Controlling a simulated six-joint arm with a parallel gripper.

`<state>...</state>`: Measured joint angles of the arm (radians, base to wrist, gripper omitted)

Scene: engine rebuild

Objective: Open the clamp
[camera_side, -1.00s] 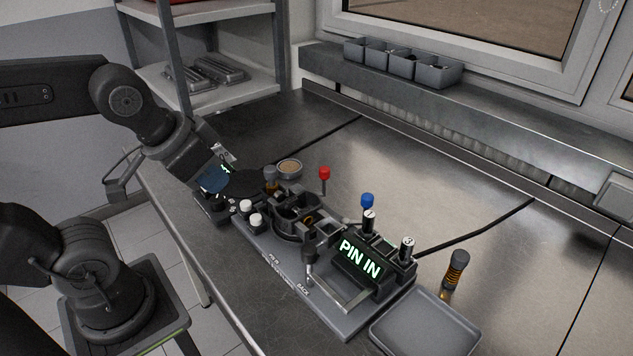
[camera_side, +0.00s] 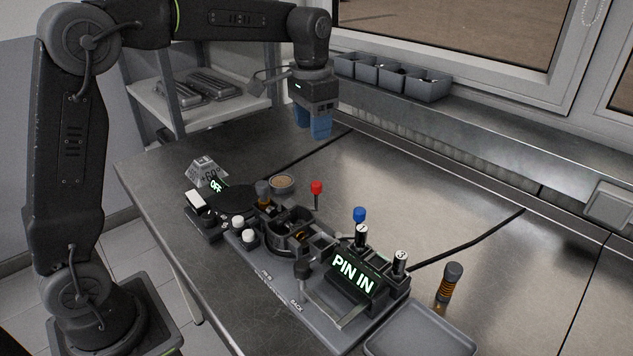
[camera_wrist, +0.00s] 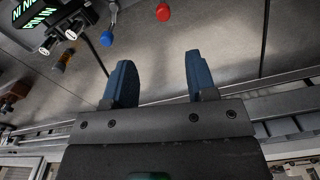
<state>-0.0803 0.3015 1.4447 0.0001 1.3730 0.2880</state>
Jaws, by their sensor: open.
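The clamp appears to be the dark fixture (camera_side: 290,222) in the middle of the base plate. A red-knobbed lever (camera_side: 316,188) and a blue-knobbed lever (camera_side: 359,215) stand behind it. I cannot tell for sure which part is its handle, or whether it is open. A display (camera_side: 353,274) beside it reads "PIN IN". My gripper (camera_side: 313,130) hangs high over the back of the bench, apart from everything. In the wrist view its blue fingers (camera_wrist: 157,85) are spread and empty, with the red knob (camera_wrist: 163,12) and blue knob (camera_wrist: 106,39) beyond them.
Bins (camera_side: 395,76) line the window ledge. The bench's back right is clear.

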